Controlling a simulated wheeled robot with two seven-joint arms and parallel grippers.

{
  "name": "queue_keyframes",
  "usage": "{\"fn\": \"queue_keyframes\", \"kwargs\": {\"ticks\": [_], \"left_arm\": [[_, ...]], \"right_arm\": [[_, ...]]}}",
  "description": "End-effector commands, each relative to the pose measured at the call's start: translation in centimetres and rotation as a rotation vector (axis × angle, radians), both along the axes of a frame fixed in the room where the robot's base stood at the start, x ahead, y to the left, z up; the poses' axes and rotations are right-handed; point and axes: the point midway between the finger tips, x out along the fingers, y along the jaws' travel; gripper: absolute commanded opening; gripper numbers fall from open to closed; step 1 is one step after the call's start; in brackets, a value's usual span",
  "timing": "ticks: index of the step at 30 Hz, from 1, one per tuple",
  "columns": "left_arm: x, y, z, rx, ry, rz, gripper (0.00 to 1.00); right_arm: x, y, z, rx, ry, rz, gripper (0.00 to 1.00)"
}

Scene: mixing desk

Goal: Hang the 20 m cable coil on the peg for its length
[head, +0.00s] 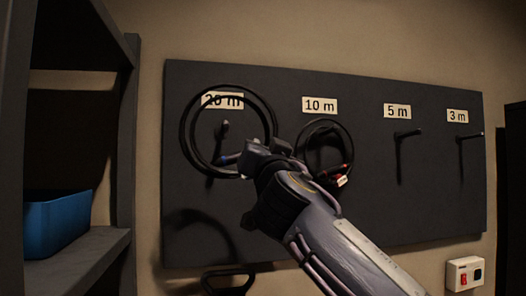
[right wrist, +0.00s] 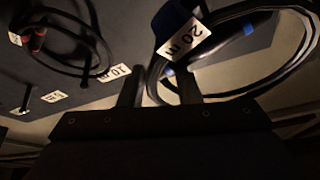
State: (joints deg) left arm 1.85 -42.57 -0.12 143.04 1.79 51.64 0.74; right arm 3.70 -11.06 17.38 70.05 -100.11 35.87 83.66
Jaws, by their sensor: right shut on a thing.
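The black cable coil (head: 271,108) with a blue connector is in my right gripper (head: 262,150), which is shut on its lower right side. Its tag reads 20 m (right wrist: 184,38) in the right wrist view, where the coil (right wrist: 303,55) also shows. In the head view the 20 m peg (head: 223,127) appears inside the coil's ring. I cannot tell whether the ring is around the peg or in front of it. The coil partly covers the 20 m label (head: 222,100) on the dark board (head: 375,215). My left gripper is not in view.
A 10 m coil (head: 318,122) with red connectors hangs under the 10 m label (head: 320,104), close right of my gripper. The 5 m peg (head: 408,133) and 3 m peg (head: 470,136) are bare. A dark shelf with a blue bin (head: 62,222) stands at left.

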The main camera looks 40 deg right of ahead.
Motion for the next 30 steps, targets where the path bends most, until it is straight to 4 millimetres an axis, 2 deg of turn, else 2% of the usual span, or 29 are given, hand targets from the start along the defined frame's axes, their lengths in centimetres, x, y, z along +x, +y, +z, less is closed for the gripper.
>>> {"fn": "queue_keyframes", "kwargs": {"ticks": [30], "left_arm": [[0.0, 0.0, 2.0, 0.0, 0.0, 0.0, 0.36]], "right_arm": [[5.0, -2.8, -0.2, 0.0, -0.001, 0.0, 0.0]]}}
